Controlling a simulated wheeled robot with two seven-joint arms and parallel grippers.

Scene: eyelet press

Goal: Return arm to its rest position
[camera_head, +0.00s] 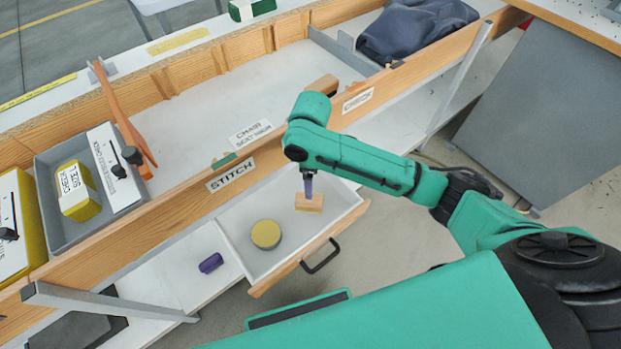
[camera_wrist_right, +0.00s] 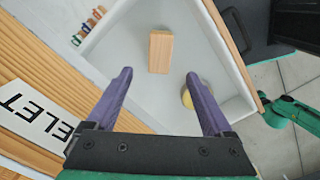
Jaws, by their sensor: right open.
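My right arm reaches in from the right in the head view. Its gripper (camera_head: 308,186) points down over the open drawer (camera_head: 232,222), in line with a small wooden block (camera_head: 308,203). In the right wrist view, the purple fingers of the right gripper (camera_wrist_right: 157,74) are spread wide with nothing between them. The wooden block (camera_wrist_right: 160,52) lies on the drawer floor beyond the fingertips, apart from them. A round yellow-topped tin (camera_head: 266,234) sits in the drawer; in the wrist view it is partly hidden by the right-hand finger. My left gripper is not seen.
The drawer front has a black handle (camera_head: 320,256). The wooden rail with a STITCH label (camera_head: 231,173) runs behind the drawer. A purple item (camera_head: 211,262) lies left of the drawer. A grey tray (camera_head: 62,150) holds a yellow box (camera_head: 77,190). Dark cloth (camera_head: 415,30) lies at the back.

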